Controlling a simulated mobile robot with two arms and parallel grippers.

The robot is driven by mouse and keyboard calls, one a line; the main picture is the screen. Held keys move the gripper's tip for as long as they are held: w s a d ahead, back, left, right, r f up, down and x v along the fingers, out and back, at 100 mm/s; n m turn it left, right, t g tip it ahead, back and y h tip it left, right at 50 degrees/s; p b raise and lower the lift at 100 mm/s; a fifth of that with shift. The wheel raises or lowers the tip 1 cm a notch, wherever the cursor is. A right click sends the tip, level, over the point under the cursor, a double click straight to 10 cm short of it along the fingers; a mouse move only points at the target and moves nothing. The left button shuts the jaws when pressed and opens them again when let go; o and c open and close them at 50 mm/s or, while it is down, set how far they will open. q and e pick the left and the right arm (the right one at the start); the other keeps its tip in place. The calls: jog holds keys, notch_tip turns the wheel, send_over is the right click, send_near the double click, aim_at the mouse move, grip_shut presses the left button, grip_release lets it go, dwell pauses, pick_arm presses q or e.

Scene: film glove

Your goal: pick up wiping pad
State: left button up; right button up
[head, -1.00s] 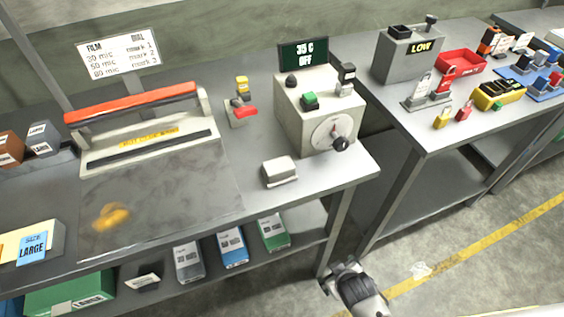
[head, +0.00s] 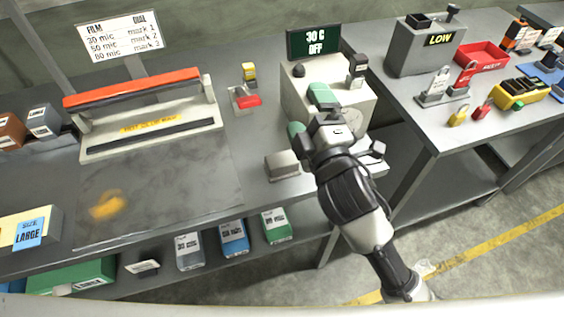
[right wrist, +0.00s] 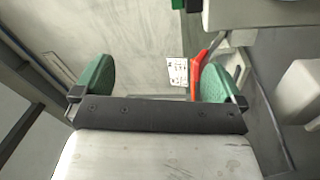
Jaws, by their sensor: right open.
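A small pale grey block that looks like the wiping pad (head: 282,165) lies on the bench near its front edge, in front of the dial box. My right gripper (head: 308,114) is over the bench beside and above the pad, with its two green-tipped fingers apart. Its front part hides some of the dial box, and the forearm passes just right of the pad. In the right wrist view my right gripper (right wrist: 156,80) has nothing between its fingertips. I cannot surely pick out the pad there. My left gripper is not in view.
A yellow smear (head: 108,205) marks the grey plate.

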jog(key=s+a+r+n+g+y, duration=0.2)
jog(key=a+r+n+y, duration=0.8)
jog(key=n, duration=0.4)
jog(key=s+a+n+g+y, duration=0.3)
jog(key=s+a+n+g, duration=0.15)
jog(key=n+g, duration=0.7)
jog(key=s+a+n+g+y, duration=0.2)
jog(key=s+a+n+g, duration=0.25)
jog(key=n+g, duration=0.65)
jog(key=n+t+h, duration=0.6)
jog(key=n+h, duration=1.5)
send_over(282, 158)
notch_tip(282, 158, down, 13)
jog(key=f, duration=0.2)
jog(key=f+p, duration=0.1)
jog(key=f, duration=0.1)
jog(key=f+p, duration=0.1)
jog(key=f, duration=0.1)
jog(key=shift+w+a+f, duration=0.15)
jog(key=shift+w+a, duration=0.05)
jog(key=shift+a, duration=0.05)
jog(key=f+p, duration=0.1)
jog(key=f, duration=0.2)
jog(key=f+p, duration=0.1)
jog(key=shift+s+d+f+p, duration=0.25)
jog(key=shift+f+p, duration=0.05)
jog(key=shift+f, duration=0.45)
